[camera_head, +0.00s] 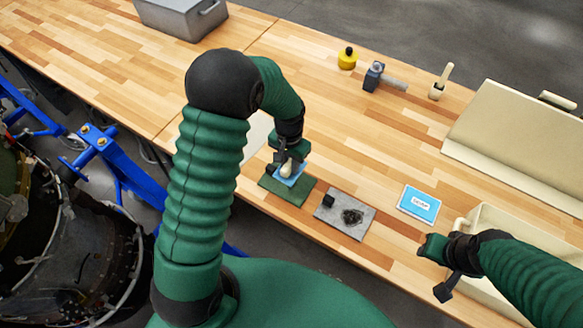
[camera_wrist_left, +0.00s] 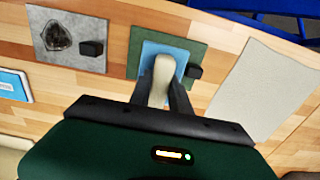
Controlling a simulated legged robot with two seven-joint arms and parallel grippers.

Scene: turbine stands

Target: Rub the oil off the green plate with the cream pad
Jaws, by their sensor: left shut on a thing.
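The green plate (camera_head: 301,191) lies near the front edge of the bench, with a small black block (camera_wrist_left: 194,72) at its edge. My left gripper (camera_head: 287,163) is shut on a cream handle-like piece (camera_wrist_left: 161,78). A light blue square (camera_head: 291,178) shows beneath this piece, over the plate; I cannot tell whether the two are joined. No oil shows on the visible part of the green plate. My right gripper (camera_head: 438,268) is at the right, by the cream bin, with its fingers apart and empty.
A grey plate (camera_head: 335,226) with a dark smear and black block lies beside the green one. A blue-and-white box (camera_head: 418,204), a cream bin (camera_head: 482,222) and a pale sheet (camera_wrist_left: 262,88) are near.

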